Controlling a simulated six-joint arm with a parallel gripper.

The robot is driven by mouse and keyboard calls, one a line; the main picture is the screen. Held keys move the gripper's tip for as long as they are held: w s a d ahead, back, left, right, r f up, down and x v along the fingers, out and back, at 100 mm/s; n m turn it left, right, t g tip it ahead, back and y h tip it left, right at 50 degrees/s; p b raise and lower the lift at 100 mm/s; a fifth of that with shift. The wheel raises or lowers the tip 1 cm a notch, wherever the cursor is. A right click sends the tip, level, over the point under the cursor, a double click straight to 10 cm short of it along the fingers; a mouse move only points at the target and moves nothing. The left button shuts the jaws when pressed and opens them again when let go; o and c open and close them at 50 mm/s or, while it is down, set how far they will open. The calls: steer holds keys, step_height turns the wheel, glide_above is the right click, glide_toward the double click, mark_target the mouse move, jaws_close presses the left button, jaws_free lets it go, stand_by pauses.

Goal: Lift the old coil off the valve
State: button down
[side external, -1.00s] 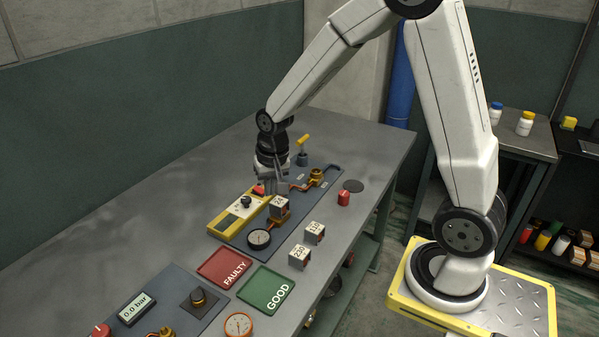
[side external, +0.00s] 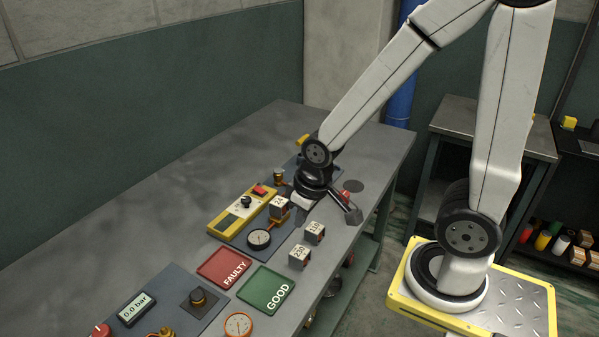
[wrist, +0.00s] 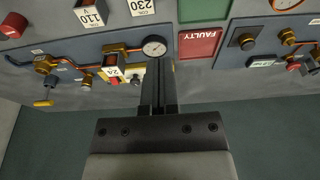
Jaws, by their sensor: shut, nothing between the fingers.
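The old coil (side external: 279,207) is a small pale box-shaped block seated on the brass valve (side external: 277,223) of the blue-grey panel. In the wrist view the coil (wrist: 111,72) shows the digits 24, beside the valve's brass body (wrist: 120,50). My gripper (side external: 352,213) is shut and empty. It is tilted over the right side of the bench, to the right of the coil and apart from it. In the wrist view my gripper's fingers (wrist: 160,82) are in the middle, to the right of the coil. My wrist hides part of the panel's far end.
Two loose coils, marked 230 (side external: 299,257) and 110 (wrist: 90,14), lie in front of the panel. A red FAULTY tray (side external: 224,267) and green GOOD tray (side external: 266,290) lie nearer. A round gauge (side external: 259,239) and yellow device (side external: 230,220) flank the valve. The back-left bench is clear.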

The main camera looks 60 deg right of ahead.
jaws_free()
stand_by(0.3)
steer(key=shift+w, duration=0.1)
steer(key=m+g, duration=0.3)
steer(key=m, duration=1.5)
glide_above(278, 202)
step_height(278, 202, down, 3)
steer(key=shift+f, duration=0.2)
steer(key=shift+f, duration=1.3)
